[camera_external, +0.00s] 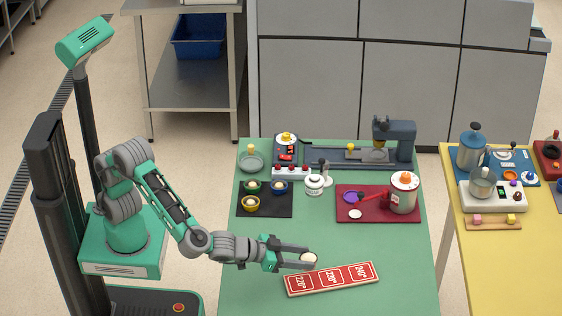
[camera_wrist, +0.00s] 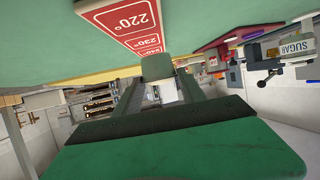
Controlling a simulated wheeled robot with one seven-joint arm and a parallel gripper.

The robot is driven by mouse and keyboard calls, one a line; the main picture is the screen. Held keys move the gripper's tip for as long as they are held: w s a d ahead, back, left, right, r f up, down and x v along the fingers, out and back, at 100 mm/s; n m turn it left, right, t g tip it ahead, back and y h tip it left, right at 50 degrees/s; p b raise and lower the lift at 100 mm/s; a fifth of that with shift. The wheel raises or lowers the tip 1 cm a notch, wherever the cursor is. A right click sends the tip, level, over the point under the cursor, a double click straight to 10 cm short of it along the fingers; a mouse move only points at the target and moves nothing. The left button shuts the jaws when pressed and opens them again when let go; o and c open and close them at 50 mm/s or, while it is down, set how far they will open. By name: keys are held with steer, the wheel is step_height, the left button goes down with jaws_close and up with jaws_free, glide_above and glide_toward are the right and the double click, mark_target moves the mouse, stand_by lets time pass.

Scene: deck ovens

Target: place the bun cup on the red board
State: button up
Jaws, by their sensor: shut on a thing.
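A small pale bun cup (camera_external: 309,258) sits between the fingertips of my gripper (camera_external: 306,258) in the external view. My gripper is shut on it. The red board (camera_external: 331,278) lies on the green table, with three white-lettered red fields reading 220°, 230° and 240°. The cup is beside the board's back edge, near the 220° and 230° fields; its height above the table is hard to tell. In the wrist view the board (camera_wrist: 125,22) shows beyond the fingers at upper left, and the cup (camera_wrist: 168,92) is partly hidden between my gripper's fingers (camera_wrist: 160,88).
Behind are a black mat (camera_external: 264,211) with several small cups, a white lidded pot (camera_external: 315,184), and a dark red tray (camera_external: 378,213) holding a canister (camera_external: 403,193). A yellow table (camera_external: 492,265) stands right. The green table (camera_external: 405,290) is clear right of the board.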

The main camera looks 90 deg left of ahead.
steer(key=shift+w+d+f, duration=0.1)
steer(key=shift+w+f, duration=0.25)
steer(key=shift+f, duration=0.05)
steer(key=shift+w+f, duration=0.15)
steer(key=shift+f, duration=1.55)
steer(key=shift+f, duration=0.1)
steer(key=shift+f, duration=0.15)
steer(key=o, duration=1.4)
steer(key=shift+c, duration=0.2)
